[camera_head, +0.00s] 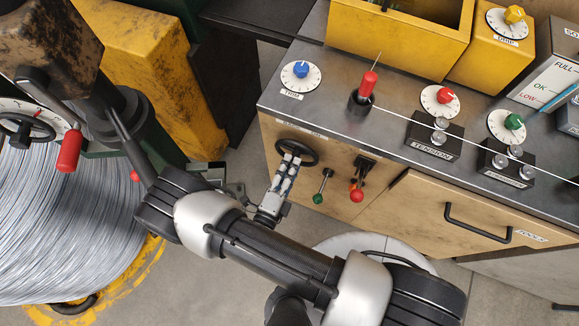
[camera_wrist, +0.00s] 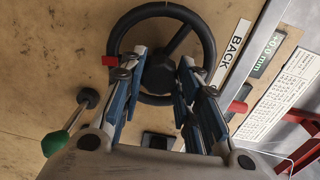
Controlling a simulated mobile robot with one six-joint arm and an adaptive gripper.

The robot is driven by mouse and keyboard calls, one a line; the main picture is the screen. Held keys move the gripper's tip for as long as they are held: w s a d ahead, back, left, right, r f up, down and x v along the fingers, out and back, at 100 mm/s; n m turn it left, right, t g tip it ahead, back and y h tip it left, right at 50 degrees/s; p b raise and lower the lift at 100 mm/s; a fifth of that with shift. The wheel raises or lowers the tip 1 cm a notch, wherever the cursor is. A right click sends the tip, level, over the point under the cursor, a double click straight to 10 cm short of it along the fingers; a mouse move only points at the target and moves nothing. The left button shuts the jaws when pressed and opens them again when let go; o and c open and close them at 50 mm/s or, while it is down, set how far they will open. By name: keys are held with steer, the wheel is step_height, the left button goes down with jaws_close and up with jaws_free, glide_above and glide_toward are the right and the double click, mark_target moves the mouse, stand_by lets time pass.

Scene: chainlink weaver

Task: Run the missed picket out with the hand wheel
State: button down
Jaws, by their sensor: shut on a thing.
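The black hand wheel (camera_head: 313,153) is on the tan front panel of the bench. In the wrist view the wheel (camera_wrist: 160,10) faces me, with its round hub and spokes between my fingers. My gripper (camera_head: 289,164) reaches the wheel from below. In the wrist view my gripper (camera_wrist: 161,66) has its blue-padded fingers on either side of the hub, shut on the wheel. A small red mark (camera_wrist: 109,60) shows at the rim's left. A BACK label (camera_wrist: 231,54) and a small display (camera_wrist: 265,48) reading about 0.0 mm are beside the wheel. I cannot make out the picket.
A green-knobbed lever (camera_head: 318,198) and a red-knobbed lever (camera_head: 357,195) stick out right of the wheel. A white wire runs across the bench top (camera_head: 390,140) past the TENSION block (camera_head: 434,140). A large wire coil (camera_head: 60,220) stands at left. A drawer handle (camera_head: 478,223) protrudes at right.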

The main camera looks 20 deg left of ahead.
steer(key=shift+d, duration=0.1)
steer(key=c, duration=1.2)
jaws_free()
steer(key=s, duration=0.8)
steer(key=s+a, duration=0.1)
steer(key=s, duration=0.3)
steer(key=shift+r, duration=0.2)
